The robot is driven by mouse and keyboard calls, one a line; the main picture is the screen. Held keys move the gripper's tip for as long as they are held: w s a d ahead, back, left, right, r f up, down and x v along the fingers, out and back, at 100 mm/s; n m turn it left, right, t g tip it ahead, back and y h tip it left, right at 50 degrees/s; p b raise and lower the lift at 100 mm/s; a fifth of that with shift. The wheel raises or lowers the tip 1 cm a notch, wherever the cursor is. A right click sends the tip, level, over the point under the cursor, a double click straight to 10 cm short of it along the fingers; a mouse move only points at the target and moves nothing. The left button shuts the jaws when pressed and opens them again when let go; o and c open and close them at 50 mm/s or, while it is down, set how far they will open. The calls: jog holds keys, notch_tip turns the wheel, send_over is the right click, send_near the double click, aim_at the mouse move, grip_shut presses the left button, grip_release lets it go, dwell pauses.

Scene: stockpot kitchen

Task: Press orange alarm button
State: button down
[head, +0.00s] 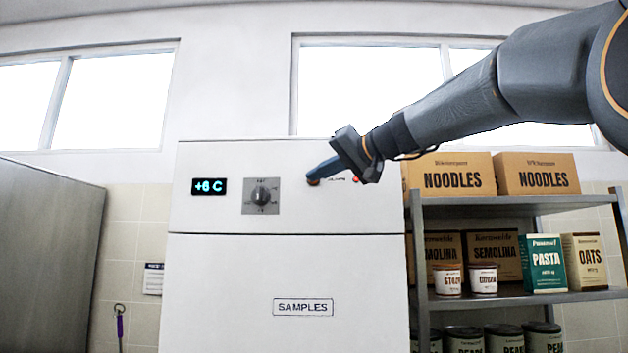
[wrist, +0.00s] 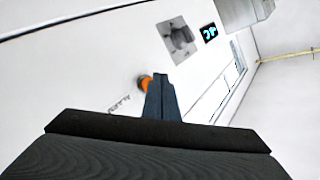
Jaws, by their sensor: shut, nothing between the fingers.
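The orange alarm button (wrist: 145,83) sits on the white panel of the cabinet, partly covered by my fingertips in the wrist view. In the head view only a small edge of the button (head: 313,182) shows at my fingertips. My gripper (head: 312,178) is shut and empty, with its blue-grey fingers reaching to the panel at the button. The fingertips also show in the wrist view (wrist: 158,80), overlapping the button's right side. I cannot tell whether they touch it.
The white cabinet (head: 240,290) carries a +6 C display (head: 209,187), a dial (head: 261,195) and a SAMPLES label (head: 303,307). A small red light (head: 356,180) is right of the button. A shelf (head: 520,299) with boxes and jars stands to the right.

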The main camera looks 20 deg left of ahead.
jog(key=shift+w, duration=0.15)
dwell(0.5)
jog(key=shift+w+a, duration=0.1)
jog(key=shift+w, duration=0.15)
jog(key=shift+w+a, duration=0.1)
jog(key=shift+w, duration=0.3)
dwell(0.7)
jog(key=shift+s, duration=0.15)
jog(key=shift+s+d+b, duration=0.2)
jog(key=shift+s+b, duration=0.45)
jog(key=shift+b, duration=0.1)
jog(key=shift+s+d+b, duration=0.2)
jog(key=shift+s+b, duration=0.35)
jog(key=shift+s, duration=0.25)
jog(key=shift+s+d+b, duration=0.15)
jog(key=shift+s+b, duration=0.35)
jog(key=shift+s, duration=0.35)
jog(key=shift+s+d+b, duration=0.2)
jog(key=shift+s+b, duration=0.35)
jog(key=shift+s, duration=0.25)
